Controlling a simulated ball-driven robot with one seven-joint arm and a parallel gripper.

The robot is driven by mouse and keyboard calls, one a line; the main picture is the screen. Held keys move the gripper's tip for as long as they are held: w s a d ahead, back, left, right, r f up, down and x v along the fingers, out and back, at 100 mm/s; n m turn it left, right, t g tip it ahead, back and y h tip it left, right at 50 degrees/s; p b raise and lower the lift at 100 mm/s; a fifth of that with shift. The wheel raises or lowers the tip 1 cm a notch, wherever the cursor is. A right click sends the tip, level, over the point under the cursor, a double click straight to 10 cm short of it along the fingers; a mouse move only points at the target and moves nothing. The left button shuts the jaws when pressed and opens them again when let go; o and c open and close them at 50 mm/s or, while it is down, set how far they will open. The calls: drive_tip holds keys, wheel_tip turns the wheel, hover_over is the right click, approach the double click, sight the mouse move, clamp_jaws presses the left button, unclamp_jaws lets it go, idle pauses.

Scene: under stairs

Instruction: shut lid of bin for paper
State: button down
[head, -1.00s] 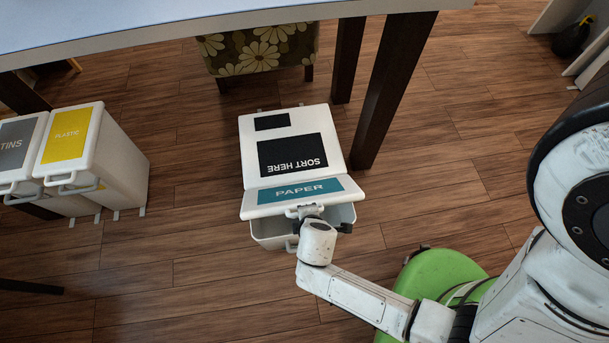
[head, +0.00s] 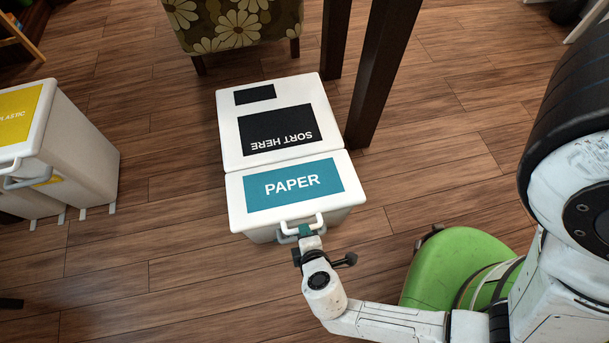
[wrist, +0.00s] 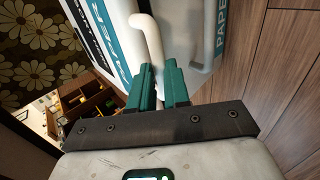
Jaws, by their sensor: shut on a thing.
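The paper bin (head: 262,236) is white and stands on the floor in the middle of the head view. Its lid (head: 236,203), with a teal PAPER label, lies about level over the bin's front part, and the opening is covered. I cannot tell whether a thin gap remains. The lid handle (head: 290,226) is a white bar at the front edge; it also shows in the wrist view (wrist: 148,35). My gripper (head: 304,231) is shut on this handle, and its green fingers (wrist: 160,82) hide part of it. A lower handle (wrist: 210,50) shows on the bin front.
A white panel marked SORT HERE (head: 228,126) lies behind the lid. A plastic bin (head: 85,150) stands at left. Dark table legs (head: 385,70) and a flowered chair (head: 240,28) are behind.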

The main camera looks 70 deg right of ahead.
drive_tip(key=shift+s+a+f+b, duration=0.15)
drive_tip(key=shift+f+b, duration=0.55)
drive_tip(key=shift+f, duration=0.6)
drive_tip(key=shift+s+a+f+b, duration=0.15)
drive_tip(key=shift+f+b, duration=0.5)
drive_tip(key=shift+f, duration=0.65)
drive_tip(key=c, duration=1.1)
unclamp_jaws()
drive_tip(key=shift+d, duration=0.1)
drive_tip(key=shift+r, duration=0.1)
drive_tip(key=shift+w+d, duration=0.1)
drive_tip(key=p+v, duration=0.4)
drive_tip(key=v, duration=0.7)
drive_tip(key=shift+w+d, duration=0.1)
drive_tip(key=shift+d, duration=0.05)
